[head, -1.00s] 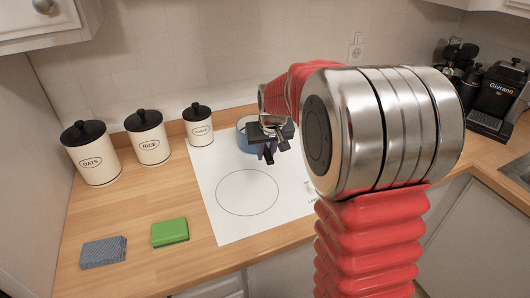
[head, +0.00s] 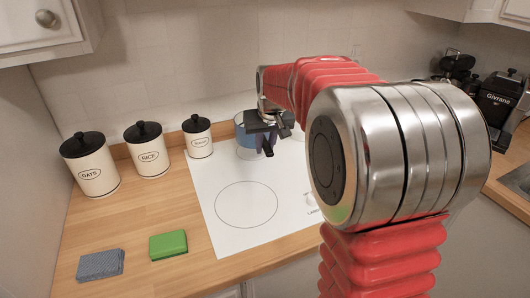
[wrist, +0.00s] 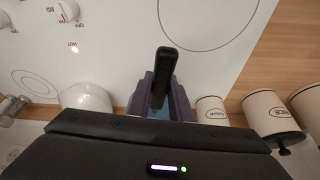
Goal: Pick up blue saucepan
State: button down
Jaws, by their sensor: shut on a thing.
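The blue saucepan (head: 248,138) is at the back of the white cooktop, right of the smallest canister in the head view, partly hidden by my gripper. Its black handle (head: 266,169) points toward the front. My gripper (head: 268,128) is over the handle. In the wrist view, the black handle (wrist: 165,68) passes between the purple fingers of my gripper (wrist: 160,100), which are shut on it. A small patch of the blue saucepan (wrist: 158,113) shows beneath them. The pan looks a little raised above the cooktop.
The cooktop (head: 225,225) has an empty front burner ring. Three cream canisters, oats (head: 90,170), rice (head: 148,157) and a smaller one (head: 198,142), stand left. A grey sponge (head: 101,265) and green sponge (head: 168,245) lie in front. A coffee machine (head: 495,105) is right.

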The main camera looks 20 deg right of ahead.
jog(key=shift+r, duration=1.25)
